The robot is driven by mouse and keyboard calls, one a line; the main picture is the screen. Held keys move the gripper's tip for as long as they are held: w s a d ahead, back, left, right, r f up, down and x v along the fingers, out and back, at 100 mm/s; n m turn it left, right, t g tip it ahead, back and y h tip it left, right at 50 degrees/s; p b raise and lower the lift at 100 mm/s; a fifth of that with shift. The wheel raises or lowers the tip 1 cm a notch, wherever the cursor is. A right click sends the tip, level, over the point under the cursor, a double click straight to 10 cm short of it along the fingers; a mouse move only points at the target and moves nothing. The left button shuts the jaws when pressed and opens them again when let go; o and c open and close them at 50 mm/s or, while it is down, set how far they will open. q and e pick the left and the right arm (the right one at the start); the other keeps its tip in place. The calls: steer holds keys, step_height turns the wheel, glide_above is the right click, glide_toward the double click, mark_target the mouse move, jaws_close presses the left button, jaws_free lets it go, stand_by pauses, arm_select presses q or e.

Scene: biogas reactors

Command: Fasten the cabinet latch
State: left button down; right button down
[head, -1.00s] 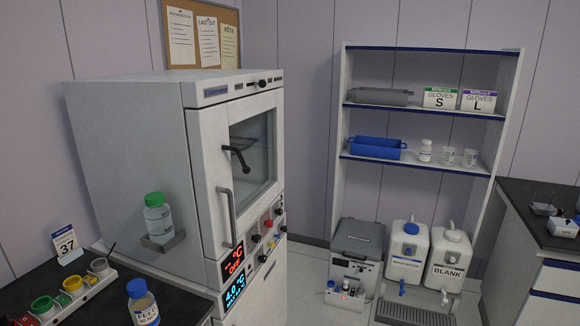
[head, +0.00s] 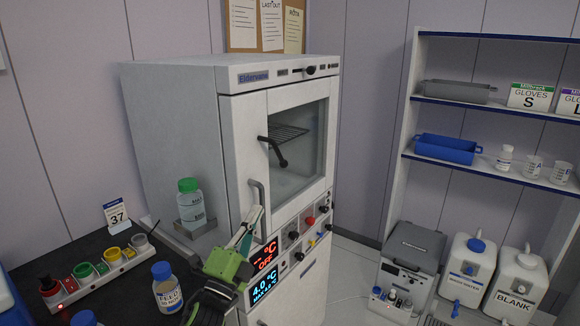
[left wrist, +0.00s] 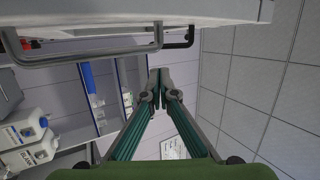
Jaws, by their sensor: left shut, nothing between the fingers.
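The white cabinet (head: 170,130) stands in the middle of the head view, its windowed door (head: 243,140) looking closed. A black lever latch (head: 274,150) sits on the door by the window, its arm slanting down to the right. It also shows in the left wrist view as a dark bent bar (left wrist: 186,38). Below it is a grey bar handle (head: 258,192), seen at upper left in the left wrist view (left wrist: 75,57). My left gripper (head: 252,216) is shut and empty, in front of the door near the handle's lower end. Contact cannot be told. My right gripper is out of view.
A green-capped bottle (head: 190,205) stands on a small side shelf of the cabinet. A shelf unit (head: 480,172) stands at right.

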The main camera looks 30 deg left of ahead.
mark_target(279, 158)
arm_select(q)
steer(key=p+x, duration=0.2)
steer(key=x, duration=0.2)
steer(key=r+p+x, duration=0.1)
steer(key=p+x, duration=0.1)
steer(key=x, duration=0.3)
steer(key=p+x, duration=0.2)
steer(key=x, duration=0.3)
steer(key=shift+s+r, duration=0.2)
steer(key=shift+s, duration=0.05)
